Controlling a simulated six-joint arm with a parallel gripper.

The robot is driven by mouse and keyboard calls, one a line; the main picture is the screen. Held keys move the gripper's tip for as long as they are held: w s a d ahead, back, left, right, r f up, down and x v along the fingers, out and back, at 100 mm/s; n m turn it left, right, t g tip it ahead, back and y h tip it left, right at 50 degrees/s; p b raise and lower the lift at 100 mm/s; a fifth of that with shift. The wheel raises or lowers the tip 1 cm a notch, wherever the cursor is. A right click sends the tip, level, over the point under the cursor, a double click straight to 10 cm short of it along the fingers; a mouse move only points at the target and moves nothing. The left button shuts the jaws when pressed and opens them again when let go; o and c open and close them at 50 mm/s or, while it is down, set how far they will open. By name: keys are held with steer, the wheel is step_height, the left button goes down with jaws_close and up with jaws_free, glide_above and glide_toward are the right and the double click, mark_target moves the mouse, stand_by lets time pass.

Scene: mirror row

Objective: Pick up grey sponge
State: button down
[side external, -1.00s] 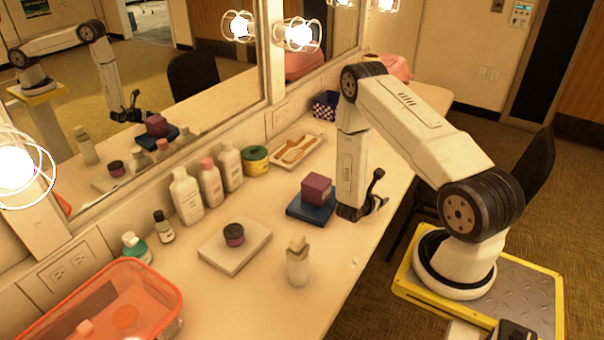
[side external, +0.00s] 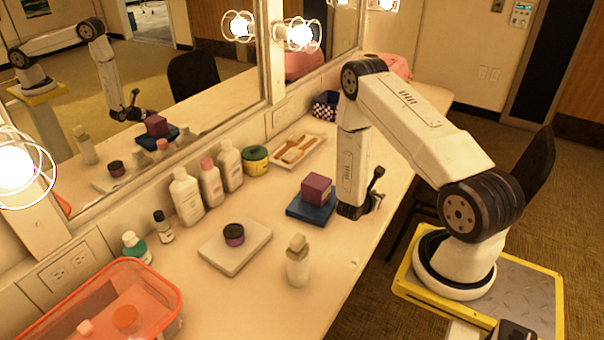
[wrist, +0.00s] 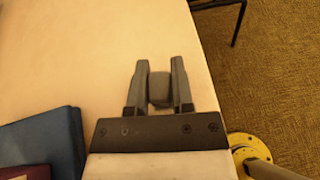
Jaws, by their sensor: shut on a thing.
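The grey sponge (wrist: 160,89) is a small dark grey block in the wrist view. My gripper (wrist: 159,80) is shut on it, with one finger against each side. The sponge lies at or just above the counter top, near the counter's front edge; I cannot tell whether it touches the surface. In the side external view my gripper (side external: 372,202) is low over the counter, right of the blue block, and the sponge is hidden there.
A purple cube (side external: 317,188) sits on a blue block (side external: 311,208) just left of my gripper. A beige bottle (side external: 298,262) stands near the front edge. A white slab (side external: 234,247) bears a small dark jar (side external: 234,234). Several bottles line the mirror.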

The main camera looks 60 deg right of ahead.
steer(key=shift+r, duration=4.7)
